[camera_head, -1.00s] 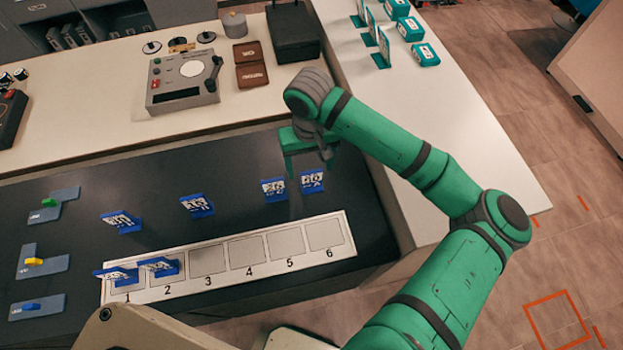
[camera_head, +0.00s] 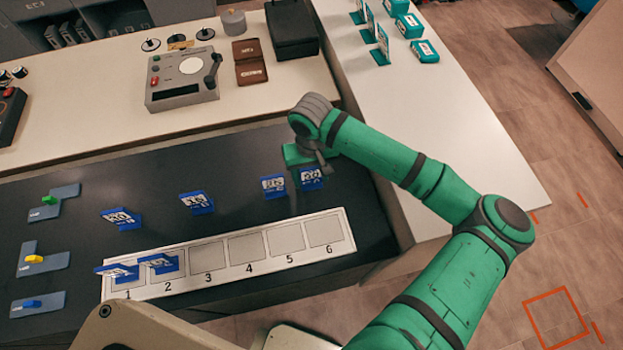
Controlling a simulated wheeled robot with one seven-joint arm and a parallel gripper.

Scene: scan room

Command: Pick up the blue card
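Several blue cards with white printed faces stand on the dark table. Two are close together at the right, one (camera_head: 272,187) left of the other (camera_head: 310,179). Another blue card (camera_head: 197,203) stands near the middle, and one (camera_head: 121,219) is further left. Two more, the left one (camera_head: 117,271) and the right one (camera_head: 158,263), stand at slots 1 and 2 of the white numbered strip (camera_head: 318,262). My gripper (camera_head: 294,195) points down at the two right cards, a finger seeming to lie between them. Its finger opening and any contact cannot be made out.
Grey plates with green (camera_head: 49,200), yellow (camera_head: 34,259) and blue (camera_head: 32,303) pieces lie at the left. A grey device (camera_head: 183,78) and a black box (camera_head: 292,30) stand on the white counter behind. Teal boxes (camera_head: 424,51) stand on the right counter. Slots 3 to 6 are bare.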

